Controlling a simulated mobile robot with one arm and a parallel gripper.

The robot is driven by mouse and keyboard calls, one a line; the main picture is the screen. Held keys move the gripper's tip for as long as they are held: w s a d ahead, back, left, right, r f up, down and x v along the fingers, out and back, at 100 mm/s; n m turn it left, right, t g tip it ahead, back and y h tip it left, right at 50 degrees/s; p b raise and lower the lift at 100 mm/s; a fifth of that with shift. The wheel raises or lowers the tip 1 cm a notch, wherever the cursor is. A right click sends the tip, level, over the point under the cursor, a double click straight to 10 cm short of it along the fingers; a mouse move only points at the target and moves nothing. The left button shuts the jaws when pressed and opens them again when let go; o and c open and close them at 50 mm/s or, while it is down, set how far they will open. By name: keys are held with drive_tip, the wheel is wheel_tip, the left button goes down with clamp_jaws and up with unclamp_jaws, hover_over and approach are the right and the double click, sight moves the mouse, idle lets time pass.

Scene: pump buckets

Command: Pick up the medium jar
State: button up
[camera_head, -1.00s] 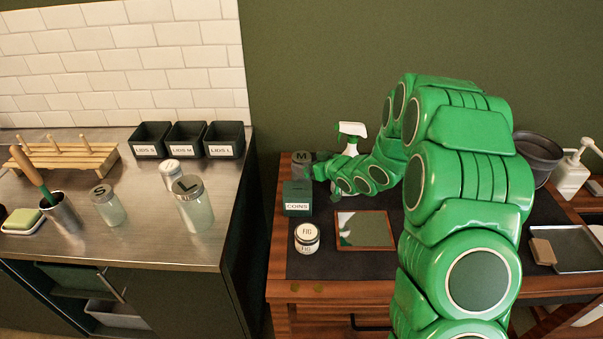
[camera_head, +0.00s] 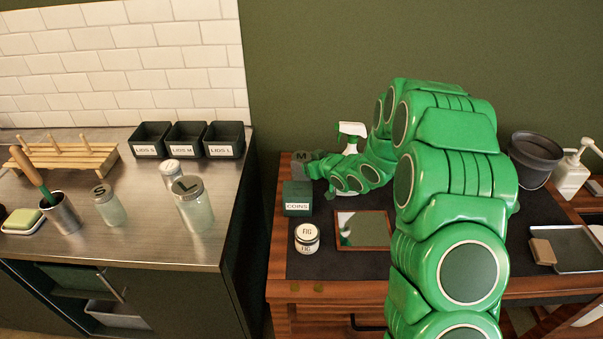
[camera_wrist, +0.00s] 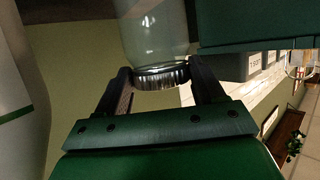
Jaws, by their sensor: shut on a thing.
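The medium jar (camera_head: 301,157), with an M on its grey lid, is at the back left of the wooden table in the head view, behind the green coin box. Most of its body is hidden there. My gripper (camera_head: 316,168) reaches it from the right. In the wrist view, the jar (camera_wrist: 155,35) shows as clear glass with a ribbed metal lid, and the fingers of my gripper (camera_wrist: 160,82) are shut on it at the lid. I cannot tell whether the jar's base touches the table.
The coin box (camera_head: 297,198) stands just in front of the jar. A spray bottle (camera_head: 351,132), a FIG jar (camera_head: 307,238) and a framed mirror (camera_head: 363,230) are nearby. On the left counter stand the L jar (camera_head: 194,207), the S jar (camera_head: 107,206) and lid bins (camera_head: 187,140).

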drive_tip(key=shift+c, duration=0.8)
drive_tip(key=shift+r, duration=0.1)
drive_tip(key=shift+r, duration=0.2)
wheel_tip(320, 180, up, 3)
drive_tip(key=s+d+r, duration=0.2)
drive_tip(key=s+r, duration=0.7)
drive_tip(key=s, duration=0.4)
drive_tip(key=shift+s+d+r, duration=0.25)
drive_tip(key=shift+s+d, duration=0.05)
drive_tip(key=shift+s, duration=0.1)
